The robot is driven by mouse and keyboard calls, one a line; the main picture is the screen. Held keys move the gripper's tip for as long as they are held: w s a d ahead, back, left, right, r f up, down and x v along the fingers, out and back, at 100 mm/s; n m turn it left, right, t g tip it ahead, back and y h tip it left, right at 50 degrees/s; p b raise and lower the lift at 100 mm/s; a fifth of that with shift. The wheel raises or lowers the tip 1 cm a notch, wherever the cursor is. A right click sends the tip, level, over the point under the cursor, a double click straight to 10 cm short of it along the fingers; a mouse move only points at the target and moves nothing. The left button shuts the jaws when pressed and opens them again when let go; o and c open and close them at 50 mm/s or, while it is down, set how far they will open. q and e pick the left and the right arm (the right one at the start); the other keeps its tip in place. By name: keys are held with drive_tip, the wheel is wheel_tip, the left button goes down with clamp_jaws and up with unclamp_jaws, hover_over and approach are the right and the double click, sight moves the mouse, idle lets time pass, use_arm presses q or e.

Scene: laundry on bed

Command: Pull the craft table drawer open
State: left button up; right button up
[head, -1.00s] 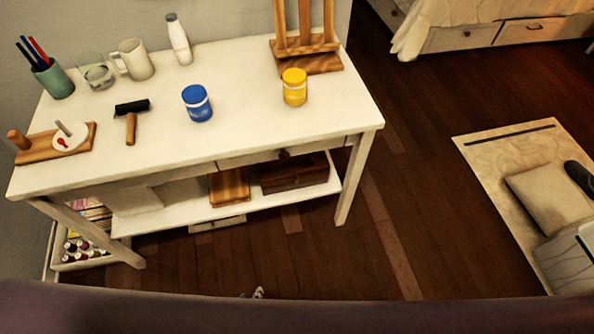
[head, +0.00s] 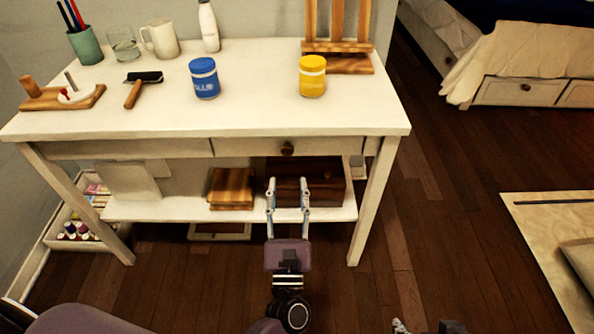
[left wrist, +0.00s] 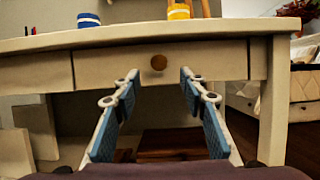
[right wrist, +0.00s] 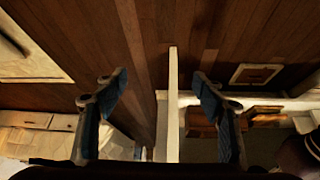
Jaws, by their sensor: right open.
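The white craft table (head: 130,116) stands ahead with its drawer (head: 240,147) shut, its front flush with the apron. The drawer's round brown knob (head: 287,148) also shows in the left wrist view (left wrist: 159,62). My left gripper (head: 288,184) is open and empty, with its fingers pointing toward the drawer. In the left wrist view, the knob appears between and just beyond the left fingertips (left wrist: 160,75), apart from them. My right gripper (right wrist: 160,77) is open and empty in the right wrist view, with a table leg (right wrist: 173,105) showing between its fingers.
A blue jar (head: 204,78) and a yellow jar (head: 312,76) stand on the tabletop. A dark wooden box (head: 322,184) and a wooden block (head: 231,188) lie on the lower shelf. The floor (head: 440,230) right of the table is clear up to a rug (head: 548,230).

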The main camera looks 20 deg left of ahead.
sight(288, 152)
use_arm(q)
drive_tip(key=x, duration=0.8)
drive_tip(key=shift+s+a, duration=0.1)
drive_tip(key=shift+c, duration=0.2)
clamp_jaws()
